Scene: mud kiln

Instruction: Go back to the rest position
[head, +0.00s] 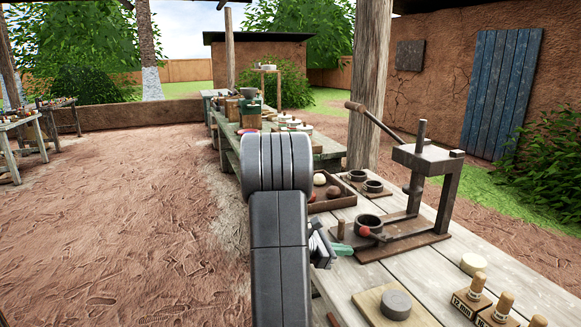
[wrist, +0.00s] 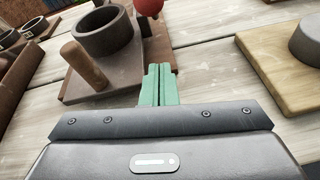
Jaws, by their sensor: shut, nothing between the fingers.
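My gripper (wrist: 159,85) shows in the wrist view as two green fingers pressed together, shut and empty. It points at the near edge of the press base (wrist: 140,65), over the wooden table. In the head view only a bit of the green fingers (head: 342,249) shows, because my own dark arm hides most of the gripper. Just beyond the fingers are a dark ring cup (wrist: 105,33) and a wooden peg (wrist: 84,65) on the press base. I cannot tell whether the fingertips touch the base.
A lever press (head: 425,170) stands on the table with a red knob (head: 365,231) near its cup. A board with a grey disc (head: 396,304) and stamps with wooden handles (head: 478,284) are nearer. A tray (head: 335,200) is behind. Open earth floor (head: 120,210) lies to the left.

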